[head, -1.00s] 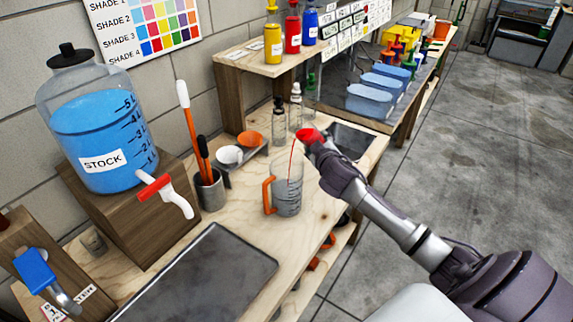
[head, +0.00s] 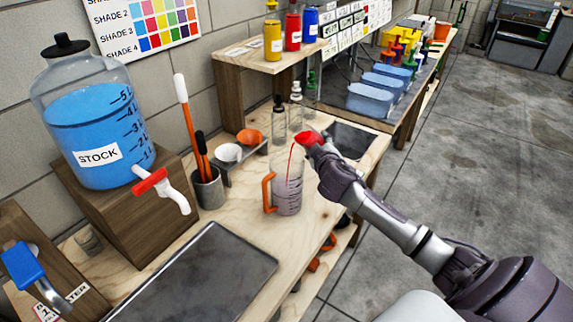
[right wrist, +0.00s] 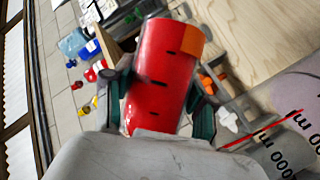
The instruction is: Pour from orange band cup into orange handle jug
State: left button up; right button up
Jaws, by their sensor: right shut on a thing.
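The orange band cup (right wrist: 160,75) is clear and full of red liquid in the right wrist view, with an orange patch near its far end. My right gripper (right wrist: 162,104) is shut around it. A thin red stream falls from the cup into the orange handle jug (head: 288,197). The jug is clear and upright on the bench, its handle on the left, with pale pinkish contents. My left gripper is not in view.
A stock bottle (head: 92,130) with a red-handled tap stands on a wooden block. A tool holder (head: 208,188), a small rack with white and orange cups (head: 249,138), and dropper bottles (head: 279,122) stand near the jug. A dark tray (head: 195,275) lies in front.

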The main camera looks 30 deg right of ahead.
jog(key=shift+d+f+b, duration=0.15)
jog(key=shift+f+b, duration=0.1)
jog(key=shift+b, duration=0.05)
jog(key=shift+n+b, duration=0.3)
jog(key=shift+h, duration=0.3)
jog(key=shift+t+b, duration=0.3)
jog(key=shift+b, duration=0.1)
jog(key=shift+d+f+n, duration=0.1)
jog(key=shift+n, duration=0.2)
jog(key=shift+b, duration=0.5)
jog(key=shift+d+r+n+t+h+b, duration=0.15)
jog(key=shift+r+n+t+h+b, duration=0.2)
jog(key=shift+r+n, duration=0.45)
dwell(0.4)
jog(key=shift+f+n+t+h+b, duration=0.25)
jog(key=shift+f+n+h+b, duration=0.1)
jog(key=shift+n+b, duration=0.5)
dwell(1.1)
jog(key=shift+a+r+n+t, duration=0.4)
jog(key=shift+a+r+n, duration=0.35)
dwell(2.0)
